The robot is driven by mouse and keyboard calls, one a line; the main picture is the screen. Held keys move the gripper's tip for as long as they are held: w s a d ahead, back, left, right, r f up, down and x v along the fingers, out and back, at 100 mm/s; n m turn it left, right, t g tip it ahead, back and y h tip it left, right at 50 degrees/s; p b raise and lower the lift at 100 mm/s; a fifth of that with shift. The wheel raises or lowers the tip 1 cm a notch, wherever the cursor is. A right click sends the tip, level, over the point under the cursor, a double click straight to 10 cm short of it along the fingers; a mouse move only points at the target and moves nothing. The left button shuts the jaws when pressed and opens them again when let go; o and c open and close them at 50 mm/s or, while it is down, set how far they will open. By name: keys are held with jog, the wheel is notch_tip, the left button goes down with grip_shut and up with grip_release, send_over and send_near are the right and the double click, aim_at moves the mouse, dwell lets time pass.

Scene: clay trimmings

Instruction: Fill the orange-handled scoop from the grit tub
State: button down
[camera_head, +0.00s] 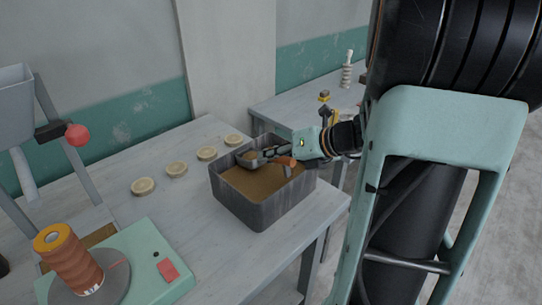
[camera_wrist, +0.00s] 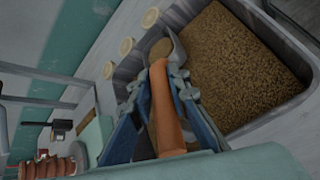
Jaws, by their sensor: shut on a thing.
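The grit tub (camera_head: 243,207) is an open grey box on the table, holding a broad bed of brown grit (camera_head: 262,184). In the wrist view the grit (camera_wrist: 235,65) fills the upper right, inside the tub's grey wall (camera_wrist: 268,122). My gripper (camera_head: 284,153) is over the tub, shut on the orange handle (camera_wrist: 164,108) of the scoop. The scoop's grey bowl (camera_head: 242,161) is at the tub's back left side. The bowl shows tan grit (camera_wrist: 160,47) in it. I cannot tell whether the bowl touches the bed or wall.
Several pale round discs (camera_head: 177,170) lie in a row behind and left of the tub. A green machine (camera_head: 150,255) with a copper-coloured spool (camera_head: 73,262) is at front left, below a grey hopper (camera_head: 12,100). A second table (camera_head: 290,103) stands behind.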

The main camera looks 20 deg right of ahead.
notch_tip(320, 180, up, 12)
jog(key=p, duration=1.1)
jog(key=shift+p, duration=0.3)
jog(key=shift+r, duration=0.1)
